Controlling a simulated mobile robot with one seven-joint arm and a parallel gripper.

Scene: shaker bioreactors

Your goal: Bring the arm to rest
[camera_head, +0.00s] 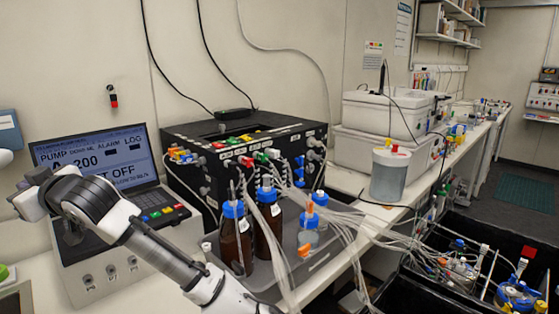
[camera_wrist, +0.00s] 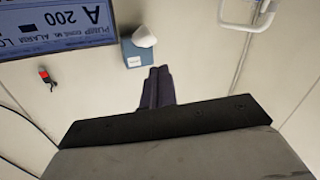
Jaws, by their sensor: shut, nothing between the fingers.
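My arm (camera_head: 120,225) reaches in from the bottom of the head view toward the upper left, bent in front of the pump unit's screen (camera_head: 95,155). My gripper (camera_wrist: 157,74) shows in the wrist view with its two dark fingers together, shut and empty. The fingers point toward the pale wall and touch nothing that I can see. In the head view the fingertips cannot be made out clearly. The screen also shows upside down at the upper left of the wrist view (camera_wrist: 60,22).
A blue tissue box (camera_wrist: 139,52) is on the wall beyond the fingers. Right of my arm stand a black control box (camera_head: 240,150), brown bottles with blue caps (camera_head: 236,240) and loose tubing (camera_head: 290,240). A grey lidded vessel (camera_head: 388,175) stands farther right. Open floor lies at far right.

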